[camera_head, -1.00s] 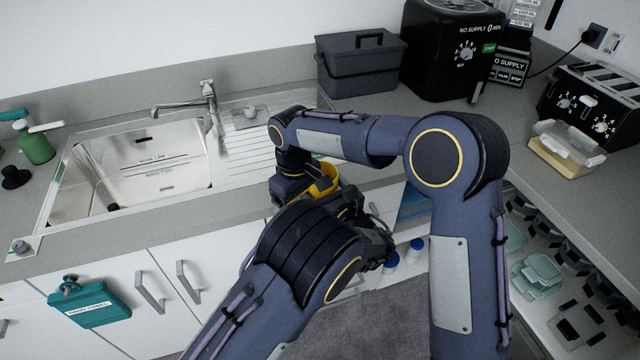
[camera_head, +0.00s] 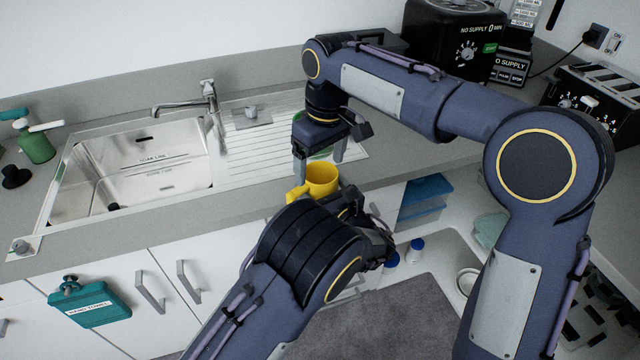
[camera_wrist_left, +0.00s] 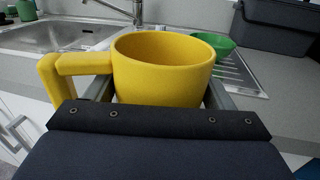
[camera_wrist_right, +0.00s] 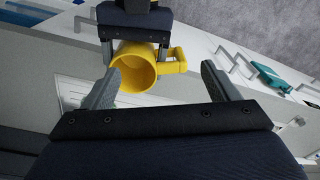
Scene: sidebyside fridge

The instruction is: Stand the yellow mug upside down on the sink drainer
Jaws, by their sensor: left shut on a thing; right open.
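The yellow mug (camera_head: 322,178) is upright, mouth up, in front of the counter edge, with its handle to the left; it is large in the left wrist view (camera_wrist_left: 160,78). My left gripper (camera_wrist_right: 135,54) is shut on the mug, one finger on each side; in the head view its wrist hides most of it. My right gripper (camera_head: 319,162) is open and empty, pointing down above and just behind the mug, apart from it; its fingers also show in the right wrist view (camera_wrist_right: 160,72). The ridged sink drainer (camera_head: 248,155) lies behind, right of the basin.
A green bowl (camera_wrist_left: 214,43) sits on the drainer, partly hidden by my right gripper in the head view. The steel sink basin (camera_head: 145,165) and tap (camera_head: 207,100) are to the left. The drainer's left part looks clear. A dark bin (camera_wrist_left: 275,25) stands behind.

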